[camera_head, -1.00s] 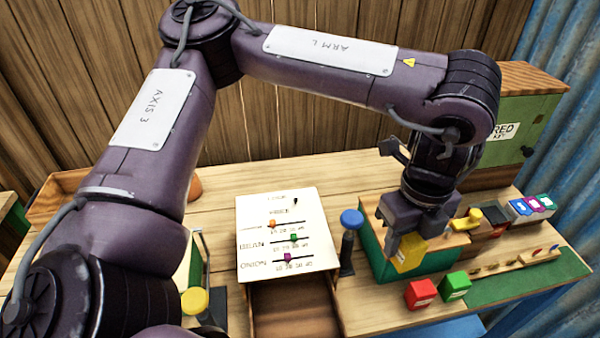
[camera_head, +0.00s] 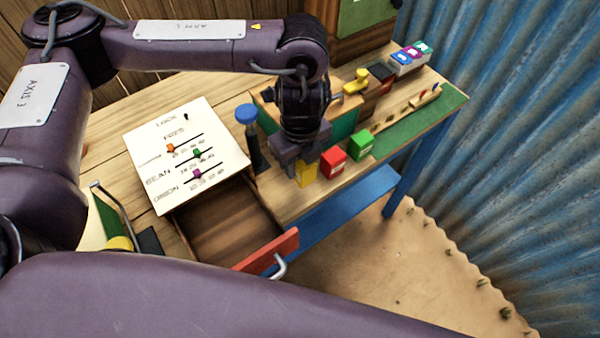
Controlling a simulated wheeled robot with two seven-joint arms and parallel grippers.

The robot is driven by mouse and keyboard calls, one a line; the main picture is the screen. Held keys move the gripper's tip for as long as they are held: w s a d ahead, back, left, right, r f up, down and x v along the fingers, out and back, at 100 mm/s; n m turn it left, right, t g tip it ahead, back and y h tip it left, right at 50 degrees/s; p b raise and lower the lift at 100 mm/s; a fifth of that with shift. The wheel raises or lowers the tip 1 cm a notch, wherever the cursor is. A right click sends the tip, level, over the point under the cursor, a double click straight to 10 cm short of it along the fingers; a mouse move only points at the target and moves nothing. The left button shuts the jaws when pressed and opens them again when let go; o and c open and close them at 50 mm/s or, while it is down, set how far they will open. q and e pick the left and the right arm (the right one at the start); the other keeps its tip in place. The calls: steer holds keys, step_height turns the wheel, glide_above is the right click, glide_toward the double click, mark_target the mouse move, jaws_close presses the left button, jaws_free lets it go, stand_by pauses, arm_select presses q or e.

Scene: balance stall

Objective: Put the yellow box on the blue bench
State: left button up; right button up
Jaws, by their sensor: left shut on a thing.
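My left gripper (camera_head: 300,160) is shut on the yellow box (camera_head: 306,174) near the front edge of the wooden table. The gripper covers the upper part of the box. The box is left of a red box (camera_head: 332,163) and a green box (camera_head: 360,145), which stand at the table's front edge. A blue surface (camera_head: 345,210), which looks like the blue bench, shows lower down along the table's front, partly hidden by the tabletop. My right gripper is not in view.
An open drawer (camera_head: 225,222) with a red front (camera_head: 268,250) sticks out left of the blue surface. A blue-topped lever (camera_head: 246,115) stands behind it. A blue leg (camera_head: 410,175) and corrugated wall (camera_head: 510,130) are at the right. The sandy floor (camera_head: 400,270) is mostly clear.

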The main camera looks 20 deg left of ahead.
mark_target(300, 176)
arm_select(q)
step_height(300, 176, down, 4)
steer(key=shift+f, duration=0.1)
steer(key=shift+f+b, duration=0.3)
steer(key=shift+f, duration=0.15)
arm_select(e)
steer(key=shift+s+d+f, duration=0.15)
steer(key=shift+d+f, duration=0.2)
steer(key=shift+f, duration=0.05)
arm_select(q)
steer(key=shift+f, duration=0.15)
steer(key=o, duration=1)
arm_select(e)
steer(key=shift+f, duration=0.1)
